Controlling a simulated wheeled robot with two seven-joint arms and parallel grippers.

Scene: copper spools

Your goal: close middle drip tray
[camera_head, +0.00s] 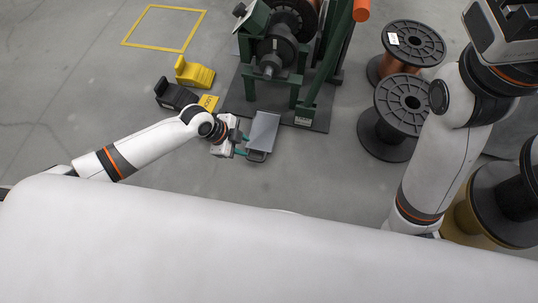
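The drip tray (264,130) is a shallow grey tray that sticks out from the foot of the green machine (299,85). It has a dark handle at its front end. My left gripper (241,145) is at the tray's front left, close to the handle. I cannot tell whether a finger touches the handle. My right arm rises at the right, and its gripper (522,18) is raised at the top right corner, cut off by the frame edge.
Black spools (401,102) stand right of the machine, and one more is at the right edge. A yellow wheel chock (194,73) and a black one (175,95) lie left of the machine. A yellow floor outline (184,49) is farther back. The floor in front is clear.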

